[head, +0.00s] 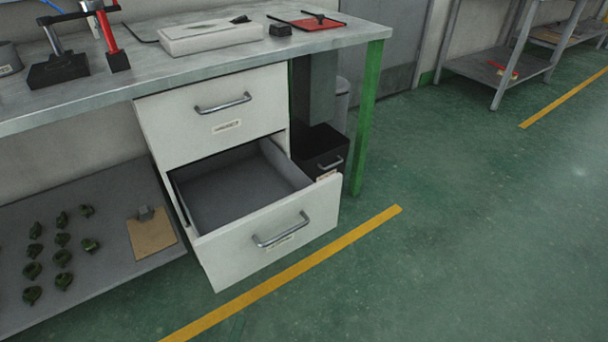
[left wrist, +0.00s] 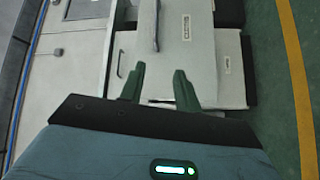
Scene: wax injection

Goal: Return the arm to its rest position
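My left gripper (left wrist: 160,70) shows in the left wrist view, its two dark green fingers spread apart with nothing between them. White drawer fronts show beyond the fingers in that view; I see no clear contact. The head view shows neither gripper. There, the lower drawer (head: 258,236) of the white cabinet is pulled out and looks empty inside. The upper drawer (head: 215,116) is shut. My right gripper is in no view.
The grey workbench (head: 190,68) carries a white box (head: 210,37) and a red clipboard (head: 308,22). A lower shelf (head: 105,275) holds several dark green parts and a brown clipboard (head: 151,235).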

